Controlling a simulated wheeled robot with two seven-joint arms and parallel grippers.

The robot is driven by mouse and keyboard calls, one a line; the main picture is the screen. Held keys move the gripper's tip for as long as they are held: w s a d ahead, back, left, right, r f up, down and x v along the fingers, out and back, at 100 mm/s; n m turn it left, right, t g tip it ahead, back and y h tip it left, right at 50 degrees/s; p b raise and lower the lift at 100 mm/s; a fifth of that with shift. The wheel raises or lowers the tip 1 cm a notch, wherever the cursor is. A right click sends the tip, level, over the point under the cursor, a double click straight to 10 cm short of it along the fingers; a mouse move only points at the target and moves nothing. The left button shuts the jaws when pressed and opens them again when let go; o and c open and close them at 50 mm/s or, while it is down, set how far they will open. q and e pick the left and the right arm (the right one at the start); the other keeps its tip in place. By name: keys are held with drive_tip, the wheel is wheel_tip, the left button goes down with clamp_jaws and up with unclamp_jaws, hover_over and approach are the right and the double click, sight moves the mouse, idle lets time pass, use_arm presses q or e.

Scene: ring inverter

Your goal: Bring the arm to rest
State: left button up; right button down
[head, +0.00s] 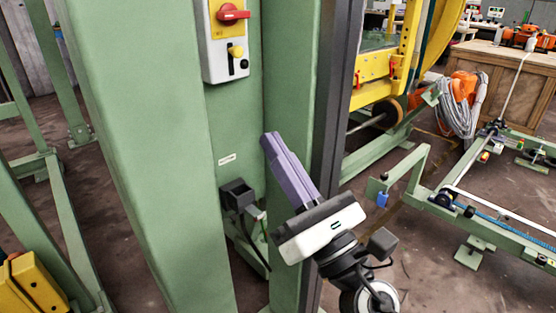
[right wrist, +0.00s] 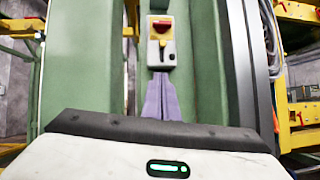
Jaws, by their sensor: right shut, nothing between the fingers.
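My right gripper (head: 268,140) reaches up from the lower right in the head view, in front of the green machine frame. Its purple fingers are shut together with nothing between them. The fingers also show in the right wrist view (right wrist: 160,98), pointing toward the switch box. My left gripper is not in view. The grey and yellow switch box (head: 226,40) with a red rotary handle (head: 233,14) is on the green panel above and left of my fingertips, apart from them. It also shows in the right wrist view (right wrist: 160,44).
Green steel posts (head: 135,120) stand close on the left and beside my right gripper. A black connector (head: 237,194) with a cable sticks out of the panel just left of it. A wooden crate (head: 500,75) and low green rails lie at the right, with open floor (head: 420,270) between.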

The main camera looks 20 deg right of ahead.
idle(0.5)
